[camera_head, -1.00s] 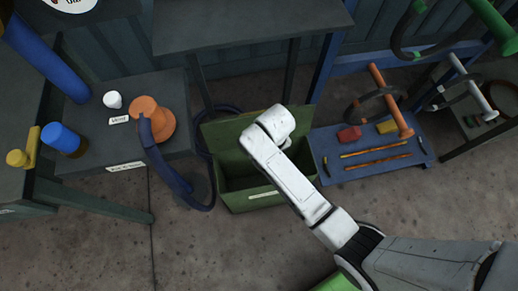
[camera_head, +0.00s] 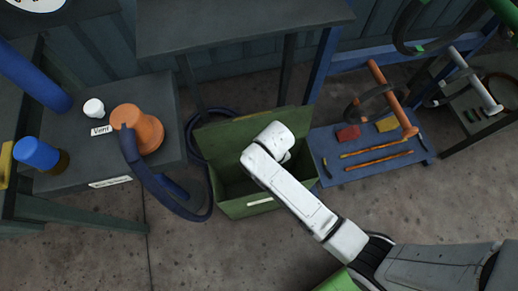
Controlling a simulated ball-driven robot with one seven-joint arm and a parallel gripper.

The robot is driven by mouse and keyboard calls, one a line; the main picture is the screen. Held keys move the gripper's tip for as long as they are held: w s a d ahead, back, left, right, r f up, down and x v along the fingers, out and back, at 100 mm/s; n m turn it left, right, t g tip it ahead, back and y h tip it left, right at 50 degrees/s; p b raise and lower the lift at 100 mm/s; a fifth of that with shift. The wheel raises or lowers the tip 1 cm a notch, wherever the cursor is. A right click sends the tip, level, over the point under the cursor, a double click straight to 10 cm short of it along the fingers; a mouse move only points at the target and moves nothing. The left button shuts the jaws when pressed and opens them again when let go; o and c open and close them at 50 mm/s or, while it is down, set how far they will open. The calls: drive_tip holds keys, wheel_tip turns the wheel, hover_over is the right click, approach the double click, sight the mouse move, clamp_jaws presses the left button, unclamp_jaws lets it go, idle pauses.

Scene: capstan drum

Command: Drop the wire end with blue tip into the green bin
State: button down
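The green bin (camera_head: 240,208) stands open on the floor in the middle, its lid raised at the back. My gripper (camera_head: 287,157) is over the right part of the bin, mostly hidden under my white wrist. Its fingers do not show, nor whether it holds anything. A dark blue wire or hose (camera_head: 160,188) hangs over the orange drum (camera_head: 145,130) on the left table and loops down beside the bin, continuing behind it. I cannot make out a blue tip on any wire end.
The left table (camera_head: 90,168) also holds a white knob (camera_head: 93,108) and a blue cylinder (camera_head: 38,153). A blue low table (camera_head: 325,150) with tools stands close right of the bin. A dark table (camera_head: 230,30) is behind. Floor in front is clear.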

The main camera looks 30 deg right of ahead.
drive_tip(key=shift+f, duration=0.35)
drive_tip(key=c, duration=1)
unclamp_jaws()
wheel_tip(320, 180, up, 11)
drive_tip(key=shift+f+p, duration=0.1)
drive_tip(key=shift+p, duration=1.1)
